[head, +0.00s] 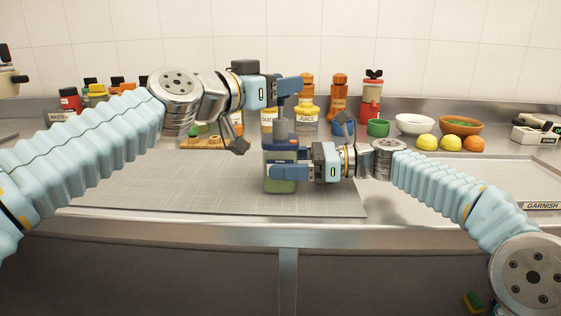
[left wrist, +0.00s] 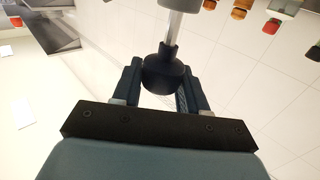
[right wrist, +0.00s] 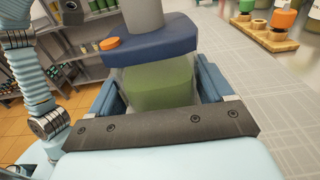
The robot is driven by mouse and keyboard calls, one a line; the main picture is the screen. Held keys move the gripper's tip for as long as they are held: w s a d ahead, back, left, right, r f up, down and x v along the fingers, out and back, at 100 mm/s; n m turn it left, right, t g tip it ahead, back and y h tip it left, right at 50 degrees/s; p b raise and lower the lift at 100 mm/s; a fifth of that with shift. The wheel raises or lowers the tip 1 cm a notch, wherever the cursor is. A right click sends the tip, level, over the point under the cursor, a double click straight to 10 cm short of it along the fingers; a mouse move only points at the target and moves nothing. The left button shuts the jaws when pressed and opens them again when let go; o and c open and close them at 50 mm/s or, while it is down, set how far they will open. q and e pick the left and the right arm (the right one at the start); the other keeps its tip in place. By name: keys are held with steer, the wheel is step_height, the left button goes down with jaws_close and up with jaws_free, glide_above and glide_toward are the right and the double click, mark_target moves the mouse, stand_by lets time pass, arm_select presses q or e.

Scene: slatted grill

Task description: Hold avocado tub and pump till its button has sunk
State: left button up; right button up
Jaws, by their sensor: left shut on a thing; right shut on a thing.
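The avocado tub (head: 282,186) stands upright on the grey mat, green below with a blue lid (head: 281,156). My right gripper (head: 288,171) is shut around its body from the right. In the right wrist view the green tub (right wrist: 160,82) sits between the fingers. An orange button (right wrist: 110,43) stands slightly proud of the blue lid there. The pump's grey column (head: 282,132) rises from the lid. My left gripper (head: 286,88) is above it, shut on the dark round pump knob (left wrist: 165,72). A metal rod (left wrist: 173,28) shows between knob and grey column.
A metal tray (head: 500,175) lies right. The mat (head: 180,185) left of the tub is clear.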

arm_select(q)
steer(key=shift+f, duration=1.3)
steer(key=o, duration=1.1)
steer(key=shift+v, duration=3)
